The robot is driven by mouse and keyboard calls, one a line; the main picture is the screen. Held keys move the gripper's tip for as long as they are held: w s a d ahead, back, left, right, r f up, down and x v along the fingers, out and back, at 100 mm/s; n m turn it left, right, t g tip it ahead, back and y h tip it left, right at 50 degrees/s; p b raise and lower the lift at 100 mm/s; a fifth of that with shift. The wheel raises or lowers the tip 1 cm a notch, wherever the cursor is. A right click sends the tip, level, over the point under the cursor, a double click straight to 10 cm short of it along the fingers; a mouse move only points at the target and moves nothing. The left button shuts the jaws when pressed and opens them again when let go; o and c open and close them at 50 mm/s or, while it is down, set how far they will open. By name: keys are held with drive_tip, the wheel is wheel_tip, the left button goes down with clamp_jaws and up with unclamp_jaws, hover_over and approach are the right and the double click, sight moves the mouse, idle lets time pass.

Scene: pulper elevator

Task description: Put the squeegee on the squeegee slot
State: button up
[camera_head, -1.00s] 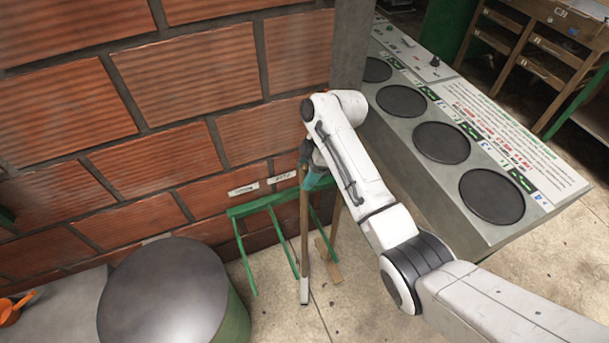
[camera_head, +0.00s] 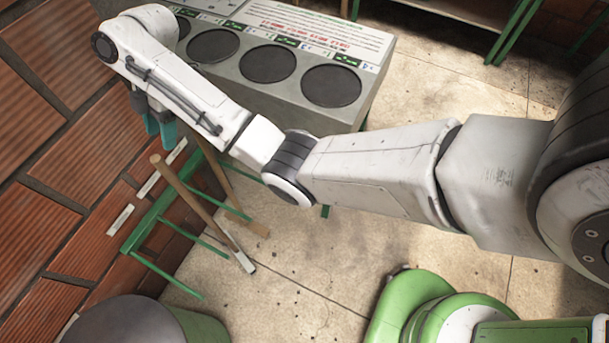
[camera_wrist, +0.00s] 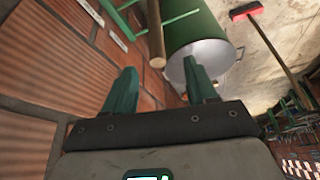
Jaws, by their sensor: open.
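The squeegee seems to be the long wooden handle (camera_head: 192,196) with a narrow pale foot (camera_head: 245,263) low near the floor. It leans tilted across the green wall rack (camera_head: 150,222), which has several prongs; I cannot tell exactly which gap it sits in. My gripper (camera_head: 160,130), with teal fingers, is open and empty above the handle's top end, apart from it. In the wrist view my open gripper (camera_wrist: 160,68) points toward a wooden handle's round end (camera_wrist: 157,61), beyond the fingertips. The squeegee's head is seen only edge-on.
A second wooden handle (camera_head: 216,168) stands behind, near the grey counter (camera_head: 270,103). Small labels (camera_head: 120,219) are on the brick wall. A green drum (camera_head: 135,325) stands in front. A red broom (camera_wrist: 245,10) shows in the wrist view. Floor right of the rack is clear.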

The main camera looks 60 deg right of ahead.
drive_tip(key=s+a+f+m+h, duration=0.1)
drive_tip(key=s+f+m, duration=0.3)
drive_tip(key=s+f, duration=0.4)
drive_tip(key=s+a+f+m+h, duration=0.1)
drive_tip(key=s+f+m, duration=0.4)
drive_tip(key=s, duration=0.6)
drive_tip(key=s+d+m+h, duration=0.1)
drive_tip(key=s+d+m, duration=0.1)
drive_tip(key=s, duration=0.7)
drive_tip(key=s+d+m+h, duration=0.1)
drive_tip(key=s+d+m, duration=0.2)
drive_tip(key=s, duration=0.6)
drive_tip(key=shift+s+d+f+m+h, duration=0.2)
drive_tip(key=shift+m+h, duration=0.1)
drive_tip(key=shift+m, duration=0.7)
